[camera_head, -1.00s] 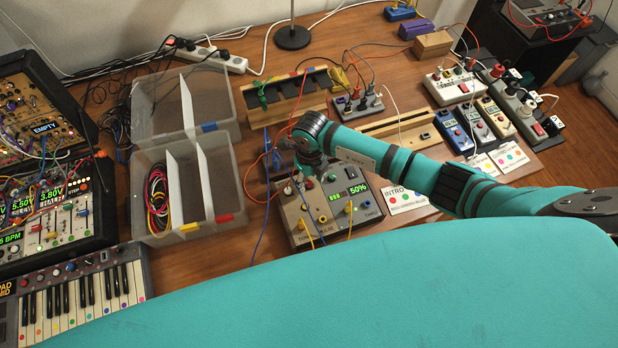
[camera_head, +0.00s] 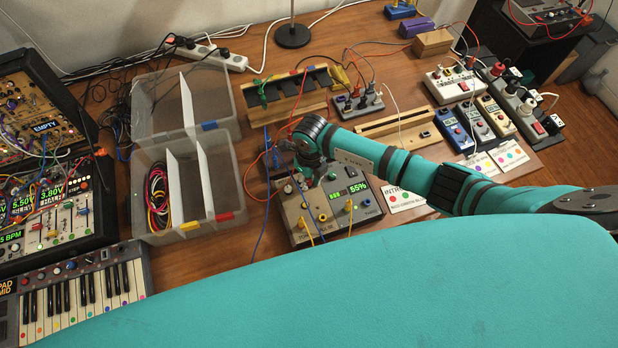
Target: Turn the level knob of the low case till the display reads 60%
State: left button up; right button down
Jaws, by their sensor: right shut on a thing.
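The low case (camera_head: 332,222) is a grey box with a sloped panel on the table, below my right forearm. Its green display (camera_head: 358,188) reads 55%. Yellow cables and a blue cable run to sockets on its panel. My right gripper (camera_head: 308,180) reaches down to the upper left part of the panel and is shut on the level knob, which is mostly hidden behind the fingers. My left gripper is not in view.
A white card with coloured dots (camera_head: 404,201) lies right of the case. A clear divided bin (camera_head: 232,190) stands to the left. A keyboard (camera_head: 85,290) and a synth rack (camera_head: 50,235) are further left.

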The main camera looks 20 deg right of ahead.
aim_at(310, 180)
jog(key=shift+m, duration=1.2)
jog(key=c, duration=1.2)
grip_release()
jog(key=shift+r, duration=0.1)
jog(key=r, duration=1.1)
jog(key=shift+d+r, duration=0.2)
jog(key=shift+r, duration=0.2)
